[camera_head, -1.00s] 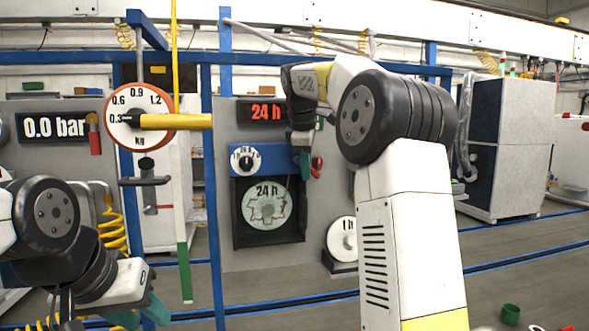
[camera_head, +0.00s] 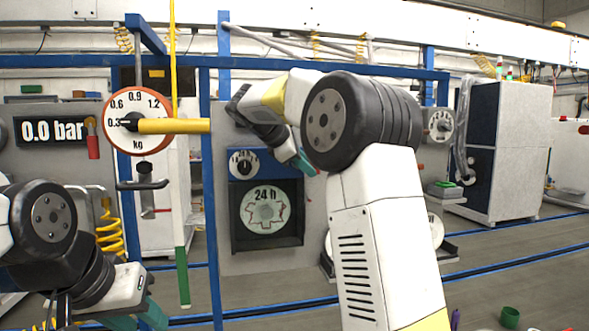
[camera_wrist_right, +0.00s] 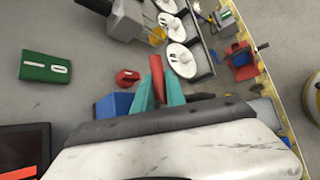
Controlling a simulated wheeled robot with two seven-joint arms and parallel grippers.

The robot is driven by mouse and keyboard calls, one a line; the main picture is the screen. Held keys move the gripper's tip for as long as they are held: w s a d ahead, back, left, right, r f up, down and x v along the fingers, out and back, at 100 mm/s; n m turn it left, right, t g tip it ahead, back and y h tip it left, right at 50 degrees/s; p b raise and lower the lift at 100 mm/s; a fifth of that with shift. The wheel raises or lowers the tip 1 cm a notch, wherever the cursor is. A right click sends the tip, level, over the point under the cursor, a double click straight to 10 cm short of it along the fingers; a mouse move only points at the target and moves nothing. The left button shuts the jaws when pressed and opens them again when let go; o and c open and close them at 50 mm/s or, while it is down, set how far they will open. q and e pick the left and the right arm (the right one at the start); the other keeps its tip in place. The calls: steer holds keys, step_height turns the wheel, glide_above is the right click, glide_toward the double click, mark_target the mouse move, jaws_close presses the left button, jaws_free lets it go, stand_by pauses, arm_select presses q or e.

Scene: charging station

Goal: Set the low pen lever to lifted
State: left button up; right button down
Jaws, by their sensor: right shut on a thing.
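The chart recorder (camera_head: 237,217) hangs on the grey panel, with a blue top strip, a black knob and a round 24 h chart (camera_head: 265,209). My right gripper (camera_head: 303,163) is at the right end of the blue strip. In the right wrist view its teal fingers (camera_wrist_right: 158,95) are shut on a red lever (camera_wrist_right: 157,70) beside a blue block. The lever is mostly hidden in the head view. Whether this is the low pen lever I cannot tell. My left gripper (camera_head: 139,318) is low at the left, its teal fingers apart and empty.
A red knob (camera_wrist_right: 127,77) sits close beside the fingers in the wrist view, with a green switch plate (camera_wrist_right: 46,69) further left. A round kg gauge (camera_head: 138,105) and a blue post (camera_head: 223,60) stand left of the recorder. My right arm hides part of the panel.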

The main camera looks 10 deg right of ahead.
steer(key=shift+r+h, duration=0.15)
steer(key=shift+h, duration=0.25)
steer(key=c, duration=1.6)
jaws_free()
steer(key=shift+c, duration=0.2)
steer(key=shift+a, duration=0.1)
steer(key=v, duration=0.7)
steer(key=shift+s+a+r, duration=0.2)
steer(key=shift+a, duration=0.05)
